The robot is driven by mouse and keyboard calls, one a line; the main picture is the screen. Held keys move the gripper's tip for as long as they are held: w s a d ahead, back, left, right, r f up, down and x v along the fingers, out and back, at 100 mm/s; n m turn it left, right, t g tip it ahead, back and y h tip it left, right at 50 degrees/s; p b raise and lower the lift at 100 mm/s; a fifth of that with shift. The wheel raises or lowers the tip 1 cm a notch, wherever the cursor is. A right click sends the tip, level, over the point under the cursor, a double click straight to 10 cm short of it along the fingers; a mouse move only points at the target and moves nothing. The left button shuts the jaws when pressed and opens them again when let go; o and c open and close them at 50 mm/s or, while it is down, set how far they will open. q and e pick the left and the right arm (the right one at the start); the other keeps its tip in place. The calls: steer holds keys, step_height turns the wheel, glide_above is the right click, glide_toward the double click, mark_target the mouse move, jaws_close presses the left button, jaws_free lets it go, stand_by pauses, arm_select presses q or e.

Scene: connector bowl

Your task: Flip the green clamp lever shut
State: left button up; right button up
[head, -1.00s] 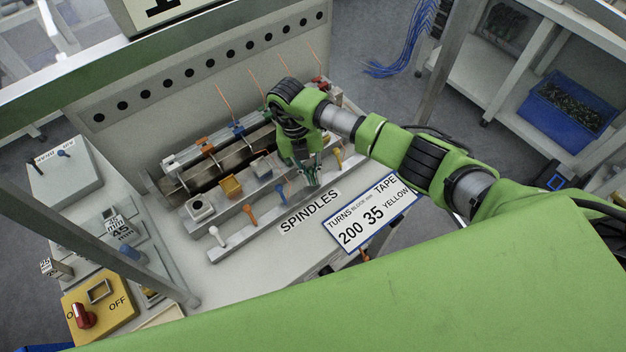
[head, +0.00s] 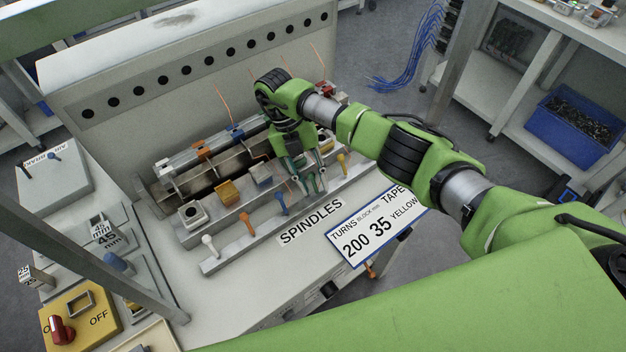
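My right gripper (head: 308,184) reaches down over the front bar (head: 245,243) of the winding fixture. Its two fingers stand apart, at the green clamp lever (head: 312,186). The lever is small and partly hidden by the fingers; I cannot tell whether they touch it or how far it is tilted. A blue lever (head: 281,203) is to its left and a yellow lever (head: 342,162) to its right. My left gripper is not in view.
An orange lever (head: 246,222) and a white lever (head: 209,245) stand farther left on the bar. Colored blocks and shafts lie behind. A sign (head: 375,228) is in front at right. A yellow switch box (head: 85,310) is at lower left.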

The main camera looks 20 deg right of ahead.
steer(key=shift+w+r, duration=0.1)
steer(key=shift+r, duration=0.05)
steer(key=v, duration=1.1)
steer(key=shift+a+r, duration=0.2)
steer(key=shift+r, duration=0.15)
steer(key=shift+w, duration=0.1)
